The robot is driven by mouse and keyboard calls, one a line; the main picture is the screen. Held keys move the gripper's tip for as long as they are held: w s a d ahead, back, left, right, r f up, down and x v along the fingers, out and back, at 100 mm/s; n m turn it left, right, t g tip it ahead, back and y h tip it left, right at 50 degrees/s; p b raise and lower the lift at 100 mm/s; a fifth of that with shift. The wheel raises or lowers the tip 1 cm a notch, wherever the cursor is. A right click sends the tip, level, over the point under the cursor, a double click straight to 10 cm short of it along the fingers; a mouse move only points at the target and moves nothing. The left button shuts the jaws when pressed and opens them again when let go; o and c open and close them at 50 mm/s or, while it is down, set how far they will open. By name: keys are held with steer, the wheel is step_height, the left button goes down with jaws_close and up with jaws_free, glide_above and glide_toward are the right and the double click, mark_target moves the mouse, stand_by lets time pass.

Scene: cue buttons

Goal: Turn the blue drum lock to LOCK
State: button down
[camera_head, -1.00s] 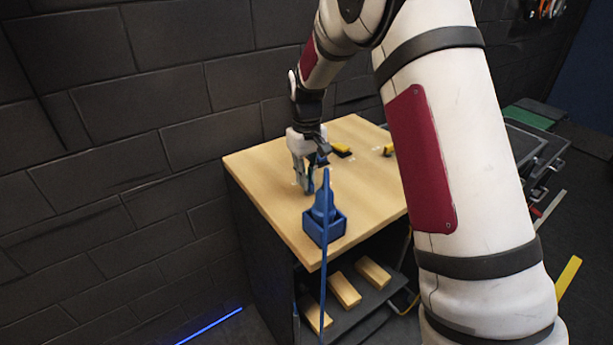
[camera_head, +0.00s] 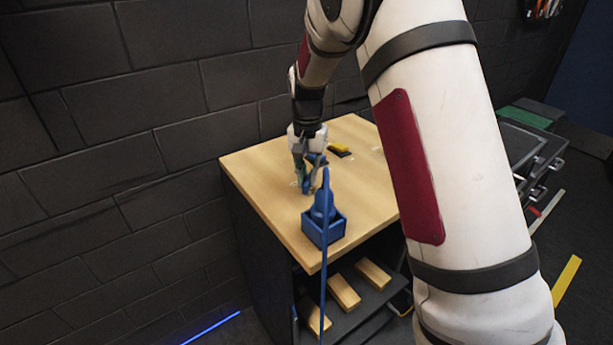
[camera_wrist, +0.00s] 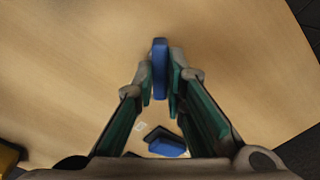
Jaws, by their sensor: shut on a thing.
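My gripper (camera_head: 312,188) is low over the wooden table top, left of and behind a blue box. In the wrist view, the gripper (camera_wrist: 160,85) is shut on a narrow blue bar (camera_wrist: 160,65), with a green-padded finger on each side of it. The bar looks like the handle of the blue drum lock, but its base and any LOCK marking cannot be made out. A second blue piece on a dark base (camera_wrist: 167,148) shows between the fingers, nearer the wrist.
The blue box (camera_head: 323,230) with a blue tool-like thing and hanging cord stands at the table's front edge. A yellow piece on a dark base (camera_head: 340,150) lies behind the gripper. Wooden blocks (camera_head: 343,290) sit on the shelf below. The table top's (camera_head: 260,185) left side is clear.

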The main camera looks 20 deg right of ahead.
steer(key=m, duration=0.3)
steer(key=shift+m, duration=0.4)
steer(key=shift+s+d+m, duration=0.15)
steer(key=shift+m, duration=1.75)
steer(key=c, duration=1.6)
jaws_free()
steer(key=shift+c, duration=0.2)
step_height(320, 180, up, 12)
